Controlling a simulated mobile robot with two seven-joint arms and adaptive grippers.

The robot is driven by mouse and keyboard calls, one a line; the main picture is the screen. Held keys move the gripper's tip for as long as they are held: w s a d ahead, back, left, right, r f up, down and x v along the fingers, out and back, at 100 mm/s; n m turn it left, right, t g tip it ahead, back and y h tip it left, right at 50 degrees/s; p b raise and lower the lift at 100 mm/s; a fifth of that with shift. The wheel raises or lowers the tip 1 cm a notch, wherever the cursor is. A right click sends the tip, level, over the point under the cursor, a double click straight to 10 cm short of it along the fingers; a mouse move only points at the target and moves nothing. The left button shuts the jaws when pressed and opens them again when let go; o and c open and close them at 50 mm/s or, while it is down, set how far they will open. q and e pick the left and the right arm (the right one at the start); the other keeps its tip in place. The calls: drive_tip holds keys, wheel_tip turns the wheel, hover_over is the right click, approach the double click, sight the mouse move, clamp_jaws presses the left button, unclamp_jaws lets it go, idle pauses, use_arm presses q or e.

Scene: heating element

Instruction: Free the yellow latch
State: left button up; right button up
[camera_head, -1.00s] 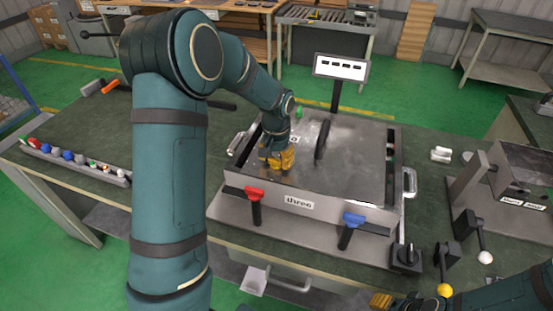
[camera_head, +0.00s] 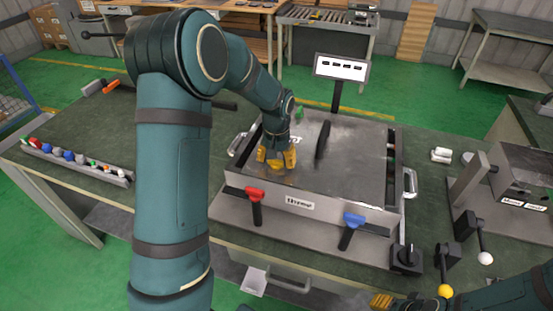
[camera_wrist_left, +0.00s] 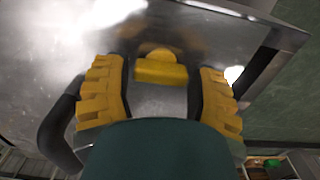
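The yellow latch (camera_wrist_left: 162,68) shows in the left wrist view between the two yellow finger pads of my left gripper (camera_wrist_left: 160,92). The latch there is hard to tell from the yellow fingers. My right gripper (camera_head: 381,301) shows only as yellow tips at the bottom edge; its opening is unclear.
A dark upright handle (camera_head: 322,140) stands on the box top right of my left gripper. Red (camera_head: 255,194) and blue (camera_head: 353,220) handles are at the box front. A small screen (camera_head: 341,67) stands behind. Levers (camera_head: 480,240) stand at right.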

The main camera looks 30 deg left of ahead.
use_arm(q)
drive_tip(key=shift+o, duration=1.1)
drive_tip(key=shift+r, duration=0.1)
wheel_tip(320, 180, up, 12)
